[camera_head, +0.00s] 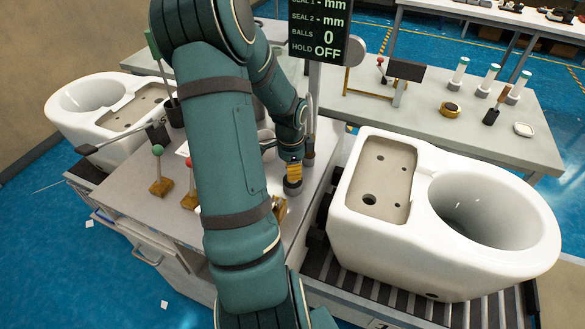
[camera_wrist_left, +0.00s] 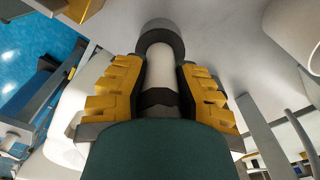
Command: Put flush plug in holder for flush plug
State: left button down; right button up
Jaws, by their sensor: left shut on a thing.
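My left gripper (camera_head: 292,174) points down over the grey workbench, beside a dark upright post. In the left wrist view its yellow ridged fingers (camera_wrist_left: 158,90) are shut on a pale cylinder with a dark ring at its far end, which looks like the flush plug (camera_wrist_left: 160,72). In the head view the fingers mostly hide this plug; a dark end shows just below them. I cannot tell for sure which thing is the holder for the flush plug. My right gripper is not in view.
A white toilet (camera_head: 395,250) lies on the roller conveyor (camera_head: 405,300) at right; another toilet (camera_head: 112,112) is at left. The workbench (camera_head: 125,200) carries ball-topped levers (camera_head: 157,170).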

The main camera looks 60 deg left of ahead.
pick_arm(q)
jog(key=c, duration=0.8)
grip_release()
jog(key=shift+c, duration=0.2)
notch_tip(320, 180, up, 11)
jog(key=p, duration=0.2)
jog(key=shift+s+a+p, duration=0.1)
jog(key=shift+s+p, duration=0.05)
jog(key=shift+p, duration=0.25)
jog(key=shift+s+r, duration=0.1)
jog(key=shift+r, duration=0.5)
